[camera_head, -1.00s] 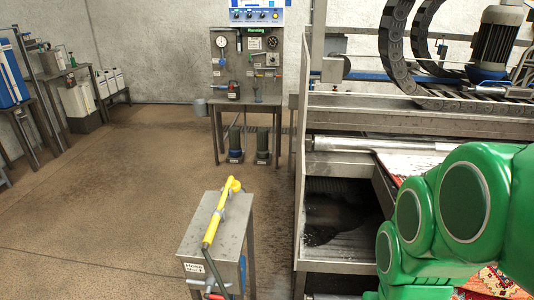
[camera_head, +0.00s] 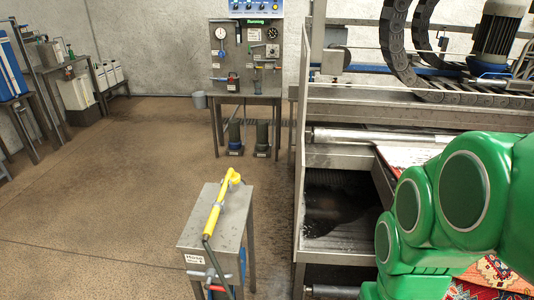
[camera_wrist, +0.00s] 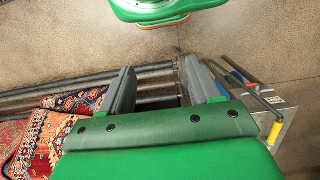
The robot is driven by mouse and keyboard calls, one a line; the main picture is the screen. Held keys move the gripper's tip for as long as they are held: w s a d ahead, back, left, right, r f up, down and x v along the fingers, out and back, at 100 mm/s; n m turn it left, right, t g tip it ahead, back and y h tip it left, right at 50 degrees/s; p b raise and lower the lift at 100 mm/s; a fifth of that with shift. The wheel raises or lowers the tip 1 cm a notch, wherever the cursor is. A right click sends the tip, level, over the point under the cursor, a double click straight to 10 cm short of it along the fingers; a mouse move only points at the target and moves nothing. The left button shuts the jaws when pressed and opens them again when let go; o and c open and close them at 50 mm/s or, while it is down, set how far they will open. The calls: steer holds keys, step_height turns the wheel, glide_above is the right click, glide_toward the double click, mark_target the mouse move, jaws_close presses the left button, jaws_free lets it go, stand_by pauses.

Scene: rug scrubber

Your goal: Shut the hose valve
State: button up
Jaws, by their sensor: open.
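The hose stand is a grey metal box (camera_head: 210,222) on legs at the lower middle of the head view, with a "Hose" label on its front. A yellow spray lance (camera_head: 217,209) lies across its top. A small red handle (camera_head: 196,274) shows low on its front, probably the valve lever; its exact position is hard to tell. The stand also shows at the right edge of the wrist view (camera_wrist: 292,122). My gripper (camera_wrist: 160,72) is open and empty, left of the stand in the wrist view and apart from it. The head view does not show my gripper.
A patterned rug (camera_wrist: 75,115) and machine rollers (camera_wrist: 150,85) are below my gripper. The scrubber machine's metal side (camera_head: 300,150) stands right of the stand. A gauge panel table (camera_head: 245,98) is at the back. The brown floor (camera_head: 110,190) left of the stand is clear.

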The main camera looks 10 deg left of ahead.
steer(key=shift+c, duration=1.1)
steer(key=shift+w+f, duration=0.1)
steer(key=shift+w, duration=0.15)
steer(key=shift+c, duration=0.8)
steer(key=w+a+f+n+t+y, duration=0.15)
steer(key=w+a+f, duration=0.25)
steer(key=w+f, duration=0.65)
steer(key=w+a+f+t, duration=0.25)
steer(key=w+f, duration=0.45)
steer(key=w, duration=0.7)
steer(key=m+t+y, duration=0.5)
steer(key=m+y, duration=0.1)
steer(key=y, duration=0.4)
glide_toward(223, 289)
steer(key=w+a+f, duration=0.1)
steer(key=w+a, duration=0.2)
steer(key=shift+s+a+f+m+t, duration=0.4)
steer(key=shift+f+m+t, duration=0.15)
steer(key=shift+m, duration=0.3)
steer(key=shift+s+d+f+m+t, duration=0.1)
steer(key=shift+s+f+m+t, duration=0.15)
steer(key=shift+s+m+t, duration=0.35)
steer(key=shift+s+d+f+m+t, duration=0.1)
steer(key=shift+s+f+m+t, duration=0.1)
steer(key=shift+m+t, duration=0.45)
steer(key=shift+s+d+f+m+t, duration=0.1)
steer(key=shift+s+f+m+t, duration=0.2)
steer(key=shift+m, duration=0.55)
